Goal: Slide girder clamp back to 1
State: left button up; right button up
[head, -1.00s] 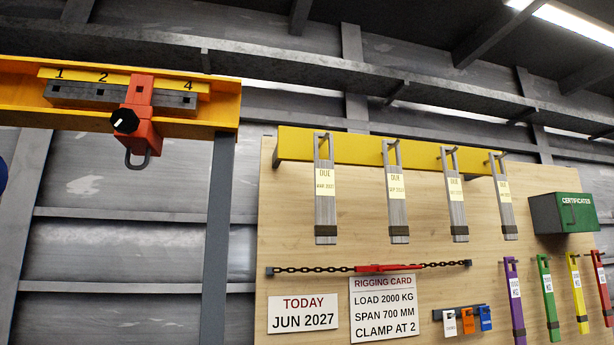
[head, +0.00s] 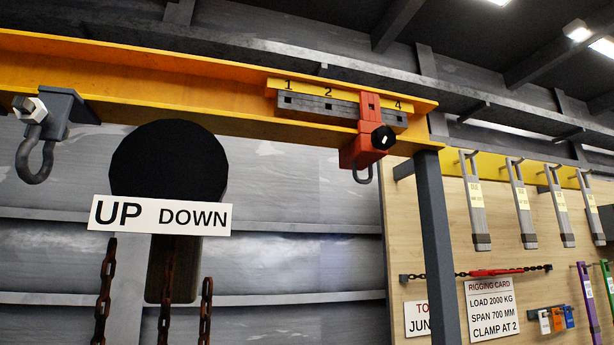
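The red girder clamp (head: 368,140) sits on the yellow girder (head: 200,75) toward its right end. It has a black knob (head: 383,137) with a white mark and a grey hook (head: 362,173) below. The clamp covers the spot between 2 and 4 on the grey notched rail (head: 318,105). The yellow number strip (head: 306,91) above the rail shows 1, 2 and 4. Neither of my grippers is in view.
A grey shackle bracket (head: 50,125) hangs on the girder at left. A black disc (head: 168,165), an UP DOWN sign (head: 160,216) and rusty chains (head: 165,310) are below. A grey post (head: 438,245) stands before the wooden board (head: 400,210) with slings and a rigging card (head: 492,308).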

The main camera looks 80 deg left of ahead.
aim_at(359, 155)
jog(key=k, duration=0.9)
jog(key=u, duration=2.75)
jog(key=i, duration=0.5)
jog(key=u, duration=0.05)
